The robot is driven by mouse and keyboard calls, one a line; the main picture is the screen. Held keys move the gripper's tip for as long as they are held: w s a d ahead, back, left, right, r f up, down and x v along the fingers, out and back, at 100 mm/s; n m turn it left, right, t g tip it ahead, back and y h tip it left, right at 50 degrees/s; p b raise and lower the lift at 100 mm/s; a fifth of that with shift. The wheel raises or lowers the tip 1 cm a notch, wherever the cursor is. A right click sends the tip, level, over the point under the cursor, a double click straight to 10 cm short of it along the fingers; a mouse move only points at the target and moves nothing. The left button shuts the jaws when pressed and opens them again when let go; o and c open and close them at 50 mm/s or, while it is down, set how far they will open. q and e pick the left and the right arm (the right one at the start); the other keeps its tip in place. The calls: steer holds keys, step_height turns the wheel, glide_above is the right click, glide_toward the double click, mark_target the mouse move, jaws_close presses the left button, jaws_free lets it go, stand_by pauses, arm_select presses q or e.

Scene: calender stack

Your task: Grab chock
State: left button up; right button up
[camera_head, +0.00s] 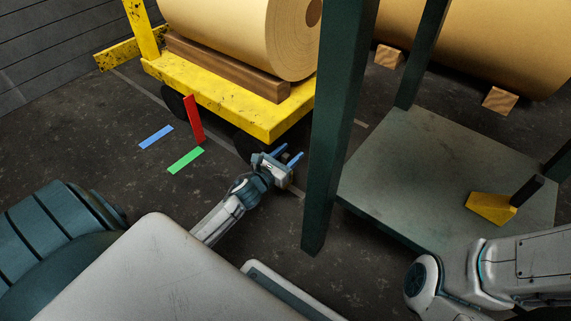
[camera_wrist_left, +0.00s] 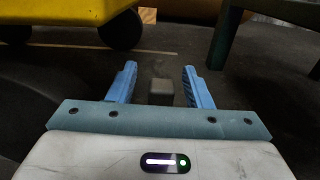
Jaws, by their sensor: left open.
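A yellow wedge-shaped chock (camera_head: 490,208) with a dark bar rising at its right rests on the grey-green platform at the right of the head view. My left gripper (camera_head: 291,157) is open, low over the floor beside the yellow cart's near corner and left of the green post, well apart from the yellow chock. In the left wrist view, a small greyish block (camera_wrist_left: 160,87) shows beyond and between the open blue fingers (camera_wrist_left: 158,82). It is dim, and I cannot tell what it is. My right arm shows at the lower right, but its gripper is out of view.
A yellow cart (camera_head: 262,116) carries a large tan roll (camera_head: 240,35) on a wooden beam. Green posts (camera_head: 333,130) frame the platform (camera_head: 395,165). Wooden blocks (camera_head: 500,100) sit by another roll. Red (camera_head: 194,118), blue (camera_head: 156,137) and green (camera_head: 185,160) strips show left.

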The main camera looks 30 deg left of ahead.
arm_select(q)
steer(key=shift+w, duration=0.2)
steer(key=shift+c, duration=1)
jaws_close()
steer(key=shift+r, duration=0.2)
